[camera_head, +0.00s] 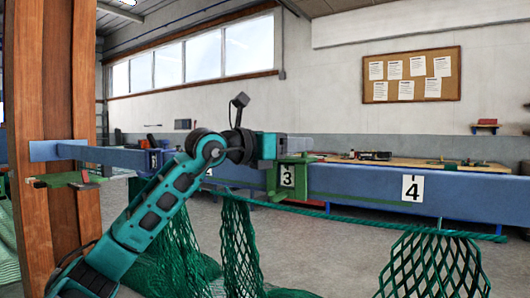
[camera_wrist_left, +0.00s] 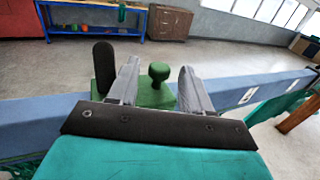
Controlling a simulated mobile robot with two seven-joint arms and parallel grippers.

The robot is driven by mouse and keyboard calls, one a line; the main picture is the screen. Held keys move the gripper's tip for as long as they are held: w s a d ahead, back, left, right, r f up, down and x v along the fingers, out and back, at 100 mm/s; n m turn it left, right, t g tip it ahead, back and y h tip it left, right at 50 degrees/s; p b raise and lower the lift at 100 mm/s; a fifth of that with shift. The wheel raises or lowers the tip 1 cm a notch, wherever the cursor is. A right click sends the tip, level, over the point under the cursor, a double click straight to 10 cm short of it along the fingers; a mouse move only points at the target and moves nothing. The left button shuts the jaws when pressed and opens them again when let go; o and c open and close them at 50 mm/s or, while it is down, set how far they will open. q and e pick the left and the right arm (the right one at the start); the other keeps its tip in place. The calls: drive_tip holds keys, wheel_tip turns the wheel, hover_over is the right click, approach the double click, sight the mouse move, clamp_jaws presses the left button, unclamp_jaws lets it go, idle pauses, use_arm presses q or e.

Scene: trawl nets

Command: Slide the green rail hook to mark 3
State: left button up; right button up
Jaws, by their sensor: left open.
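The green rail hook (camera_head: 300,163) sits on the blue rail (camera_head: 350,183) in the head view. Its green frame surrounds the black-on-white mark 3 (camera_head: 287,176). In the left wrist view the hook shows as a green plate with a round knob (camera_wrist_left: 159,74). My left gripper (camera_head: 283,143) is at the top of the hook. In the left wrist view its two grey fingers (camera_wrist_left: 157,84) are open, one on each side of the knob, with gaps visible. Whether the fingers reach below the knob is hard to tell. My right gripper is not in view.
Mark 4 (camera_head: 412,188) is on the rail to the right. Green nets (camera_head: 435,266) and a green rope (camera_head: 400,226) hang below the rail. A wooden post (camera_head: 62,120) stands at the left. A wooden-topped bench (camera_head: 400,162) is behind the rail.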

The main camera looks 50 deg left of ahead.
use_arm(q)
drive_tip(key=s+a+b, duration=0.1)
drive_tip(key=s+b, duration=0.3)
drive_tip(key=s, duration=0.5)
drive_tip(key=shift+s+a+b, duration=0.15)
drive_tip(key=shift+a+b, duration=0.05)
drive_tip(key=shift+b, duration=0.2)
